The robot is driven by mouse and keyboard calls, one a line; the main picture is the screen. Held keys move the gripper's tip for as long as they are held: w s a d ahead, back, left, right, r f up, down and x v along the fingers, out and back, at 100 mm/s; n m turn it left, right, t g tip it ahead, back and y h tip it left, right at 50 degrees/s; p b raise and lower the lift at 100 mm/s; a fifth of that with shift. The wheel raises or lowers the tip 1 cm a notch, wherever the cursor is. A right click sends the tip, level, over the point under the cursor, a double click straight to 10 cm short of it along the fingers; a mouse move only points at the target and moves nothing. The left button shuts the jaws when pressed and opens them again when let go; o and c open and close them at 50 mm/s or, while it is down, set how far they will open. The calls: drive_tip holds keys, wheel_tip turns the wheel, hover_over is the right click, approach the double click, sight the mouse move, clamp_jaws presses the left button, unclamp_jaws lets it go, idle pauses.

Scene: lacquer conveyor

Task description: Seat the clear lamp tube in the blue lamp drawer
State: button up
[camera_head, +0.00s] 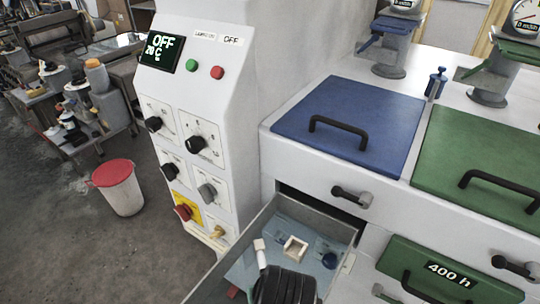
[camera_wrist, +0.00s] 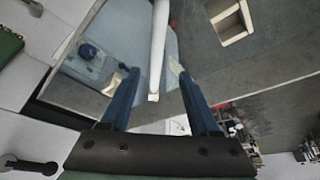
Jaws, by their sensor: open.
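The blue lamp drawer (camera_head: 243,262) is pulled open below the blue lid, with a light blue floor. A pale tube with a white end cap (camera_wrist: 157,45) runs down the wrist view between my fingers; its white end (camera_head: 261,250) seems to show in the head view. A cream square holder (camera_head: 295,248) is in the drawer, beside a dark blue knob (camera_head: 329,260) that also shows in the wrist view (camera_wrist: 88,50). My gripper (camera_wrist: 160,92) is open, its blue fingers on either side of the tube with gaps. I cannot tell whether the tube touches the holder.
The blue lid (camera_head: 345,120) with its black handle is above the drawer, the green lid (camera_head: 490,165) to the right. The control cabinet (camera_head: 200,120) stands left of the drawer, its display reading OFF. A red-lidded bin (camera_head: 120,190) stands on open floor at left.

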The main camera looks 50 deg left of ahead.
drive_tip(key=shift+w+p+x, duration=0.2)
drive_tip(key=shift+p+x, duration=0.25)
drive_tip(key=shift+x, duration=1.4)
drive_tip(key=shift+w+p+x, duration=0.15)
drive_tip(key=shift+p+x, duration=0.25)
drive_tip(key=shift+x, duration=1.4)
drive_tip(key=shift+r, duration=0.1)
drive_tip(key=shift+c, duration=0.2)
clamp_jaws()
